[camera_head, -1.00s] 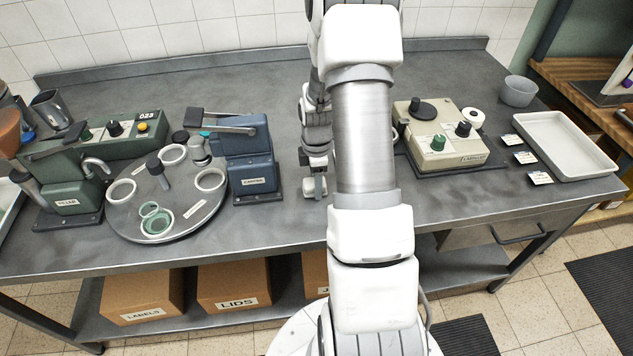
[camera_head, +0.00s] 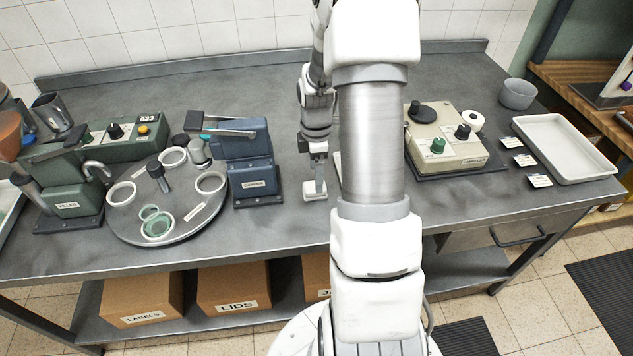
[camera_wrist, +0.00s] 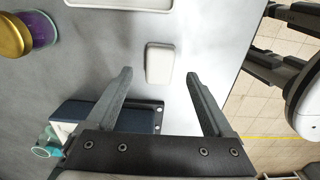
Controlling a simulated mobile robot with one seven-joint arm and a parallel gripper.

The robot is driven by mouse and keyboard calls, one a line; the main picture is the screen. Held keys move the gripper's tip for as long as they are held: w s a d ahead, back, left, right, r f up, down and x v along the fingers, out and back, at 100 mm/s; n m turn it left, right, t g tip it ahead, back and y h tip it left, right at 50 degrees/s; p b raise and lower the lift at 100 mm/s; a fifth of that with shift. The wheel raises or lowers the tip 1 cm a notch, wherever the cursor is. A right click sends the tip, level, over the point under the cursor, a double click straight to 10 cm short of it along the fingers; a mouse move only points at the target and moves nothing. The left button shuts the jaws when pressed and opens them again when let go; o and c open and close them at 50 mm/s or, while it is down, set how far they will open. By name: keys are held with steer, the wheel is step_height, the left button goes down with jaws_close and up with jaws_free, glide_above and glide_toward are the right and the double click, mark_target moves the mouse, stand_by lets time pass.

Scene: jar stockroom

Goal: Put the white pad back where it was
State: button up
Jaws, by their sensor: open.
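The white pad (camera_wrist: 160,63) is a small rounded block lying flat on the grey bench top. In the head view the white pad (camera_head: 315,191) is just below my gripper (camera_head: 318,182), near the front of the bench, right of the blue capper. In the wrist view my gripper (camera_wrist: 158,76) is open, with a finger on each side of the pad and a gap to both. The head view does not show clearly how far the fingertips are above the bench.
The blue capper (camera_head: 246,160) stands close on the left, with the round turntable (camera_head: 185,222) beyond it. A beige device (camera_head: 446,150) is right of my arm. In the wrist view a white tray (camera_wrist: 120,4) and a gold-lidded jar (camera_wrist: 12,36) lie beyond.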

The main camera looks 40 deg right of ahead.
step_height(320, 180, up, 7)
steer(key=shift+f, duration=0.1)
stand_by(0.6)
